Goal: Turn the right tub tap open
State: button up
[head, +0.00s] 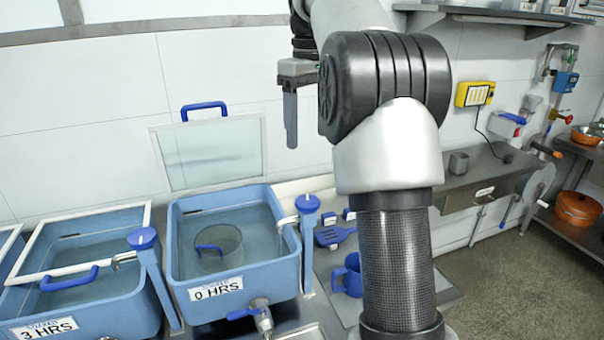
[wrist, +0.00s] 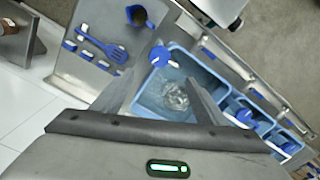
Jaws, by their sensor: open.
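The right tub (head: 182,262), labelled 0 HRS, holds water and a clear cylinder with a blue handle. At its right stands the tap (head: 307,205), a blue post with a round knob and a metal spout over the rim. A front drain tap (head: 262,315) with a blue lever sits low on the tub. My gripper (head: 291,140) is open and empty, high above and behind the tub. In the wrist view the tap's blue knob (wrist: 160,57) shows between the finger tips (wrist: 158,72), apart from them, with the tub (wrist: 185,65) beyond.
A left tub (head: 120,308), labelled 3 HRS, has its own blue-knobbed tap (head: 142,240). A framed lid (head: 210,155) stands against the wall. Right of the tap lie a blue slotted spatula (head: 333,236) and a blue jug (head: 349,276). A yellow switch box (head: 475,94) hangs right.

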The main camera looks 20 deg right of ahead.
aim_at(307, 200)
notch_tip(307, 200, down, 17)
jog(key=b, duration=0.3)
jog(key=c, duration=1)
jog(key=shift+r+n+p, duration=0.3)
jog(key=shift+n+p, duration=0.35)
jog(key=shift+n, duration=0.05)
jog(key=shift+c, duration=0.2)
jog(key=shift+f+n+p, duration=0.1)
jog(key=shift+n+p, duration=0.55)
jog(key=shift+n, duration=0.35)
jog(key=shift+f+n, duration=0.15)
jog(key=shift+n, duration=0.25)
jog(key=o, duration=1)
jog(key=shift+o, duration=0.2)
